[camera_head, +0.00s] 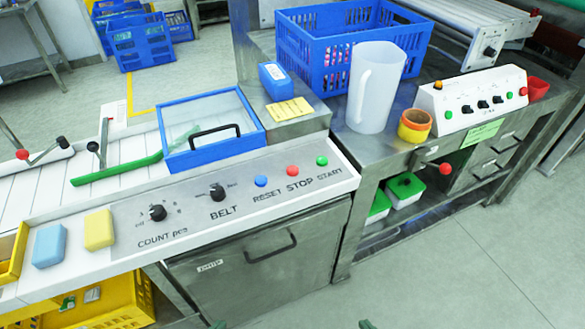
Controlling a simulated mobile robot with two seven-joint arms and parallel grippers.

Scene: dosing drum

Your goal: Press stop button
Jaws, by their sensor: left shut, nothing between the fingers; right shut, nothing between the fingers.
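The red stop button (292,171) sits on the grey control panel (240,212) above the word STOP. The blue reset button (261,181) is to its left and the green start button (322,161) to its right. Nothing covers or touches them. Only small greenish tips of my grippers show at the bottom edge. My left gripper (218,324) and my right gripper (366,323) are both shut and empty, well below the panel in the picture and apart from it. The rest of both is out of frame.
Two black knobs sit left of the buttons. A blue-framed lid (212,158) stands behind the panel. A white jug (376,88) and a second control box (472,98) stand on the right bench. A red-knobbed lever (445,168) sticks out below. Floor at lower right is clear.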

